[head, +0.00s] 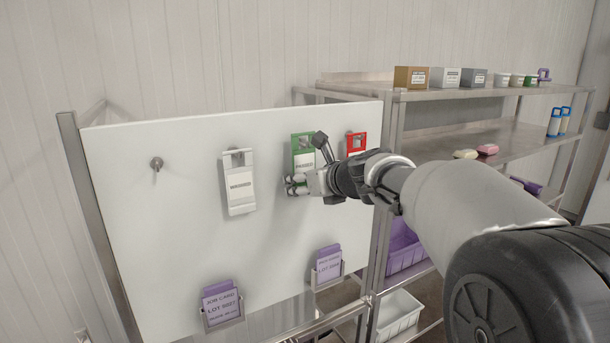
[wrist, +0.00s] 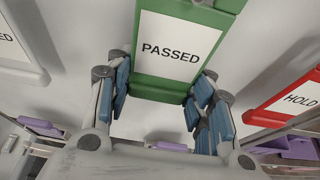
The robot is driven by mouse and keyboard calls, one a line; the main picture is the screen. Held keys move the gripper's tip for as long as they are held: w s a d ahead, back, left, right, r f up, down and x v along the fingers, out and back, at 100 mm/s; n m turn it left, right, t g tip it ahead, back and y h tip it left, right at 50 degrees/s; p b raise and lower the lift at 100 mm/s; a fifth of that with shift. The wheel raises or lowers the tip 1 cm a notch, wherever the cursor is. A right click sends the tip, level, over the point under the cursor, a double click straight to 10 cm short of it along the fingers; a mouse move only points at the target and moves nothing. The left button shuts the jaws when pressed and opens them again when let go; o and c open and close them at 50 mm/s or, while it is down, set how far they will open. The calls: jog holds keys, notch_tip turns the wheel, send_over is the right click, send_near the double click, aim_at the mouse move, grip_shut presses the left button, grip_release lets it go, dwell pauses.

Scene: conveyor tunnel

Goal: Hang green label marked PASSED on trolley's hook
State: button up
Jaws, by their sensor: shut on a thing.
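The green label marked PASSED (head: 303,148) is against the white board, between a white label and a red label. Its opening is at the top, around a peg. My gripper (head: 298,183) is at its lower edge. In the wrist view, the label (wrist: 178,48) stands between the blue finger pads of my gripper (wrist: 164,88), which is shut on its lower part. Whether the label has left its peg cannot be told. I cannot make out the trolley or its hook in either view.
The white board (head: 200,260) has a bare peg (head: 157,163) at left, a white label (head: 239,183) and a red HOLD label (head: 356,144). Purple job cards (head: 221,304) sit in low holders. A metal shelf rack (head: 440,95) with boxes and bins stands right, behind my arm.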

jog(key=shift+s+d, duration=0.1)
jog(key=shift+s, duration=0.05)
jog(key=s+d+b, duration=0.2)
jog(key=s+d, duration=0.1)
jog(key=s, duration=0.2)
jog(key=shift+d, duration=0.25)
dwell(0.6)
dwell(0.9)
notch_tip(320, 180, down, 24)
jog(key=b, duration=2.4)
jog(key=shift+f+b, duration=0.15)
jog(key=shift+b, duration=0.2)
jog(key=shift+s, duration=0.1)
